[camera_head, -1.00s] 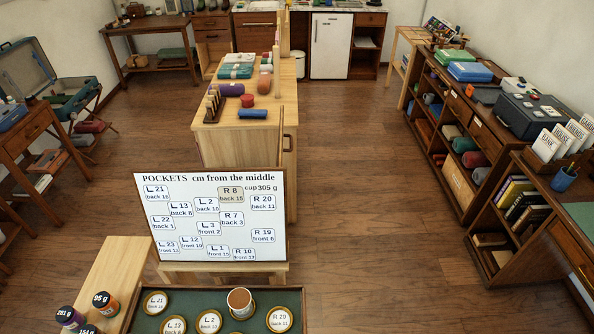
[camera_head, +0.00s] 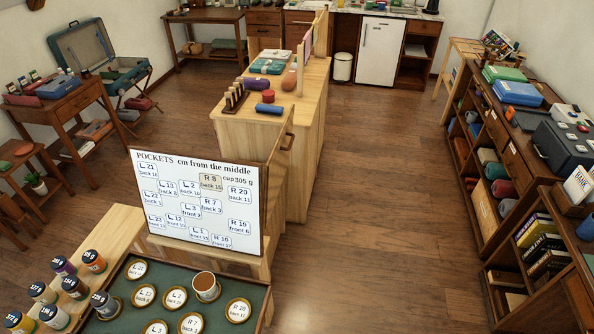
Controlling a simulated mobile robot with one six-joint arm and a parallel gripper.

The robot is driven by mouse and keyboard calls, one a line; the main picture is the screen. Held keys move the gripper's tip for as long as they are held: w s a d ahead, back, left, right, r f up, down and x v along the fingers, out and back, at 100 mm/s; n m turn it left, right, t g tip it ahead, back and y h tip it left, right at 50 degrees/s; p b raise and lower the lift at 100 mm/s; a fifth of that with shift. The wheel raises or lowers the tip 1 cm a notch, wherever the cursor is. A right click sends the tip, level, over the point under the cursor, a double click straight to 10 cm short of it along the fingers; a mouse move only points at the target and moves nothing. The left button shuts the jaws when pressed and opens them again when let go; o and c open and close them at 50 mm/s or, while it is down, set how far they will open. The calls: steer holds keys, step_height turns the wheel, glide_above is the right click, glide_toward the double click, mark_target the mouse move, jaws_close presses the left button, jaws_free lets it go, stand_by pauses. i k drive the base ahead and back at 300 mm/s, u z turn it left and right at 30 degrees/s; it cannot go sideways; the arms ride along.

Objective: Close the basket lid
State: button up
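I cannot make out a basket or a basket lid in the camera view. My gripper is not in view either, so its state does not show.
A green tray (camera_head: 118,277) with round labelled discs and a cup (camera_head: 206,286) stands in front, below a white board (camera_head: 195,205). A wooden cabinet (camera_head: 247,135) stands behind it. Shelves (camera_head: 489,224) line the right; a table (camera_head: 70,106) and open suitcase (camera_head: 82,46) are left. Bare floor (camera_head: 390,190) lies between.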

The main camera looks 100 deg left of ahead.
mark_target(277, 165)
steer(key=u, duration=0.05)
steer(key=i, duration=1.05)
steer(key=z, duration=0.85)
steer(key=k, duration=0.1)
steer(key=u, duration=2.45)
steer(key=k, duration=0.2)
steer(key=u, duration=2.15)
